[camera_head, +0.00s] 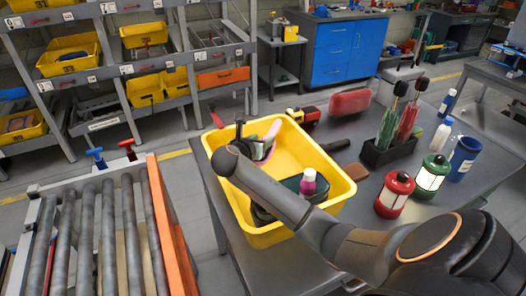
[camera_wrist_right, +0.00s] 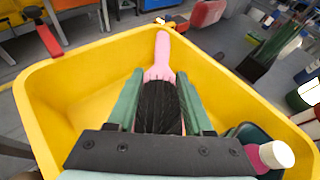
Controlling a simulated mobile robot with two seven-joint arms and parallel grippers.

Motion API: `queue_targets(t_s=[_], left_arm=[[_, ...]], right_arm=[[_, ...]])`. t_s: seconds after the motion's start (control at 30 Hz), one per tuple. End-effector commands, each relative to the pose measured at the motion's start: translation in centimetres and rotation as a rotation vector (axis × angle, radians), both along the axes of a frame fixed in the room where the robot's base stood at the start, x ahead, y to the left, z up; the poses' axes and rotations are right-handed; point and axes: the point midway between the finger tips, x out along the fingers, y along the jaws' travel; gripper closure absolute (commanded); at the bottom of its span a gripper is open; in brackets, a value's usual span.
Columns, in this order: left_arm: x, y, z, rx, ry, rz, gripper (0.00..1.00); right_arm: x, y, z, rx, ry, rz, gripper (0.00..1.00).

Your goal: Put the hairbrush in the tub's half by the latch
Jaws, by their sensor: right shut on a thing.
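The yellow tub (camera_head: 226,190) stands on the grey table; its rim (camera_wrist_right: 45,110) surrounds the right wrist view. My right gripper (camera_head: 257,149) is inside the tub's far half, shut on the hairbrush (camera_head: 272,132). In the right wrist view the hairbrush (camera_wrist_right: 161,60) has a pink handle pointing away toward the far wall and dark bristles between the green fingers (camera_wrist_right: 158,88). I cannot tell whether it touches the floor. A red piece (camera_head: 216,118) is at the tub's far left corner; I cannot tell whether it is the latch. My left gripper is out of view.
A roller conveyor (camera_head: 100,230) is at left.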

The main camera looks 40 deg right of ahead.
Motion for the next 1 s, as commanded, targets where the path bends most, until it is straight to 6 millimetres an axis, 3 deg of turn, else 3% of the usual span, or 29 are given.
queue_targets(t_s=[0.1,0.33,0.53,1.0], left_arm=[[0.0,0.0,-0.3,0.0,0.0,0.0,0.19],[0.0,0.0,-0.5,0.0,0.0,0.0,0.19],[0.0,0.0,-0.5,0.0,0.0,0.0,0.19],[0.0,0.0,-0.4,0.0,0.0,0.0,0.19]], right_arm=[[0.8,-1.0,-1.5,0.0,-0.002,-0.002,1.0],[1.6,-2.0,-3.0,-0.001,-0.001,-0.001,1.0],[1.5,-1.9,-5.6,0.0,-0.001,0.0,1.0],[1.5,-1.9,-6.3,-0.001,-0.003,0.0,1.0]])
